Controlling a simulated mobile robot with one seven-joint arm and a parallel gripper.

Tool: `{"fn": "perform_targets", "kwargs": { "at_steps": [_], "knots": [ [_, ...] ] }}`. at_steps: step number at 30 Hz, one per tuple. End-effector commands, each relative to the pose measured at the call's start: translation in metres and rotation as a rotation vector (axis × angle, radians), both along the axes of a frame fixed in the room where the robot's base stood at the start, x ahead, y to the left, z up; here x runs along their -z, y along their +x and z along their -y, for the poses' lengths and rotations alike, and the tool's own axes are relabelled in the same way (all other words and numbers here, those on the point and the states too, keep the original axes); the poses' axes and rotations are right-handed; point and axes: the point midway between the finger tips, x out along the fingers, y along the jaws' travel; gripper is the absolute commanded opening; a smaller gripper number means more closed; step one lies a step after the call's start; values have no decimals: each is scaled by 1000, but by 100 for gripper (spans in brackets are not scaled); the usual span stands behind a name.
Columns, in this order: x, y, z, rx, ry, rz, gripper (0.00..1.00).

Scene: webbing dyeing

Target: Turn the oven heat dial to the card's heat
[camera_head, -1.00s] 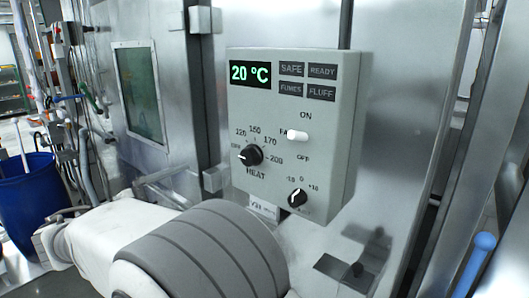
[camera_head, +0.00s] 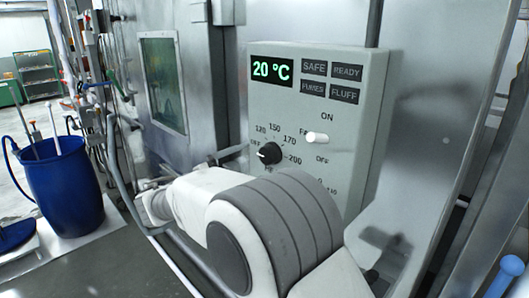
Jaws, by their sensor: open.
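The oven control box (camera_head: 375,150) is on the metal wall at centre right, its display (camera_head: 272,70) reading 20 °C. The black heat dial (camera_head: 270,153) is on its lower left, with marks OFF, 120, 150, 170 and 200 around it. Its white pointer mark faces left, by OFF. My grey and white arm crosses in front of the lower box and hides the HEAT word and the lower small dial. My gripper cannot be made out. No card with a heat on it can be read.
A white toggle switch (camera_head: 317,137) sits right of the heat dial, between ON and OFF. A windowed metal door (camera_head: 163,85) is left of the box. A blue barrel (camera_head: 63,190) stands at the left. A blue-topped handle (camera_head: 512,266) is at the lower right.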

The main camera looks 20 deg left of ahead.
Motion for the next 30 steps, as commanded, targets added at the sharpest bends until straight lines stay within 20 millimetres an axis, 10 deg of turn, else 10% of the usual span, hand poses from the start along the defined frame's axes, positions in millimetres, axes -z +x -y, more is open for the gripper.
{"fn": "perform_targets", "kwargs": {
  "at_steps": [9,22,30],
  "knots": [
    [-1,48,20,1,1,0,93],
    [0,57,23,0,1,0,93],
    [0,57,23,0,1,0,45]
  ]
}}
